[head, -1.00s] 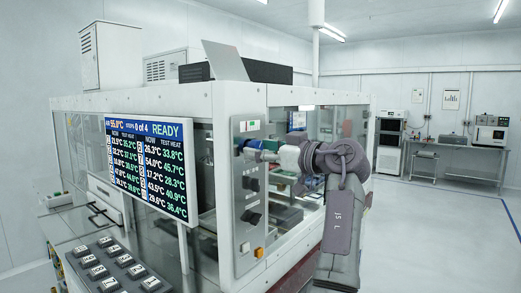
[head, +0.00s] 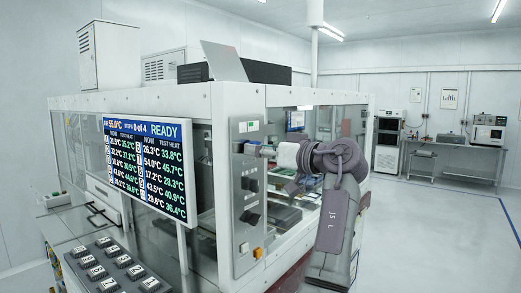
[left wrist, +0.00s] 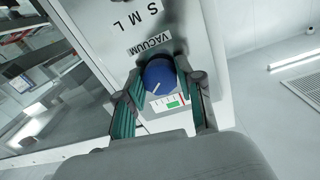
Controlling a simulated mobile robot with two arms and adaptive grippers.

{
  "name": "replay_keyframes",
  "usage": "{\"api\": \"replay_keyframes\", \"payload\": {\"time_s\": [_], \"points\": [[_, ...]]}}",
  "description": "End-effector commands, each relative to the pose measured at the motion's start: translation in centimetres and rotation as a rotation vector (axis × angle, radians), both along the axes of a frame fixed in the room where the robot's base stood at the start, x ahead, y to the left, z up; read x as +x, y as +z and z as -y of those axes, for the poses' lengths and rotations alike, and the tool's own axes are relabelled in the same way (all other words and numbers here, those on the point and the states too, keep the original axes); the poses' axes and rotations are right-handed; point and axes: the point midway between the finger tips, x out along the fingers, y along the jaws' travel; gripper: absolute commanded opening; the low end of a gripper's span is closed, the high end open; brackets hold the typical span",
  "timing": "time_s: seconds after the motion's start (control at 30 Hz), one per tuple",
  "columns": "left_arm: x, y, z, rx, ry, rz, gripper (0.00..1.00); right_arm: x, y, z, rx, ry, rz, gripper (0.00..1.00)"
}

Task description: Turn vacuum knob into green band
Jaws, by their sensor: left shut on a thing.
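The blue vacuum knob (left wrist: 159,78) is on a pale panel below the printed label VACUUM in the left wrist view. My left gripper (left wrist: 166,84) is shut on it, one finger on each side. The white pointer line on the knob points to the lower left. A small scale (left wrist: 169,101) shows below the knob, with a green band (left wrist: 174,104) at its lower right and a red mark near its right end. The pointer is left of the green band. In the head view my left gripper (head: 265,151) is at the upper part of the control panel (head: 243,240); the knob is hard to make out there.
Two dark knobs (head: 250,186) (head: 250,217) and an orange button (head: 258,252) sit lower on the panel. The screen (head: 148,165) reads READY and 0 of 4. A block of labelled keys (head: 115,270) is at the front left. Open floor lies to the right.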

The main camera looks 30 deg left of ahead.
Motion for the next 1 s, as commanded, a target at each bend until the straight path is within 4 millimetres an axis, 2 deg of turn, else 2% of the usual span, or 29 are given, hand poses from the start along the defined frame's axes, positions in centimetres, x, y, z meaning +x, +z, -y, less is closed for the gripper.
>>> {"api": "replay_keyframes", "payload": {"time_s": [0.4,1.0], "points": [[-0.06,0.19,-0.07,0.023,0.001,-0.244,0.02,0.00,0.59,0.45,-0.005,0.002,0.000,0.36],[-0.07,0.16,-0.05,0.026,0.001,-0.302,0.02,0.02,0.68,0.74,-0.009,0.000,0.000,0.36]]}}
